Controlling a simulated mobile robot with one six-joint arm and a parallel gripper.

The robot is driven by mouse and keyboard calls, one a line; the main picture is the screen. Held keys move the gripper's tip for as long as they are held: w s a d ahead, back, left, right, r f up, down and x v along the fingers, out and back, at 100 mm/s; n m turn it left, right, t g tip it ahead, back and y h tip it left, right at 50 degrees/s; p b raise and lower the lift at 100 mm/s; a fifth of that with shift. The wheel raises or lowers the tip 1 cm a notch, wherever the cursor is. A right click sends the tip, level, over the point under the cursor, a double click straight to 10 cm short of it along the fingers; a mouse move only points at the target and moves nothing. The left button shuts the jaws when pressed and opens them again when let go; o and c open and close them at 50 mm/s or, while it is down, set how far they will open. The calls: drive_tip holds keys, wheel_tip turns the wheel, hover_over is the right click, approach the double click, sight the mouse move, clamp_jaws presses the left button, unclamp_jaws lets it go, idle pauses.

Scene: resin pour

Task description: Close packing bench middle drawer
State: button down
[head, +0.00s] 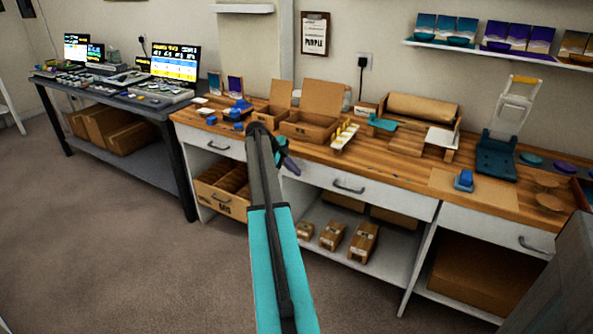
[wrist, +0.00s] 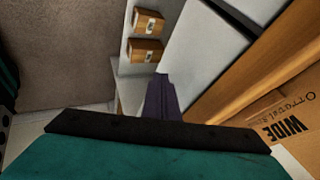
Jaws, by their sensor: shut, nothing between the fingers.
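The packing bench (head: 455,183) has a wooden top and white drawer fronts. Its middle drawer (head: 393,199) has a white front with a dark handle (head: 348,187). In the head view this front looks about in line with its neighbours, and I see no clear gap; its left end is partly hidden by my arm. My gripper (head: 290,165), with purple fingers, is at the left end of this drawer front. In the wrist view its fingers (wrist: 162,98) are together and empty, before white bench surfaces. I cannot tell whether they touch the drawer.
Cardboard boxes (head: 310,124) and a paper roll (head: 422,108) stand on the bench top. Small parcels (head: 363,242) sit on the shelf below the drawer. The left drawer (head: 209,141) and right drawer (head: 497,233) flank it. Open floor (head: 130,240) lies at the left front.

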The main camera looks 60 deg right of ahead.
drive_tip(key=a+f+v, duration=0.1)
drive_tip(key=a+v, duration=0.1)
drive_tip(key=v, duration=0.9)
drive_tip(key=shift+s, duration=0.2)
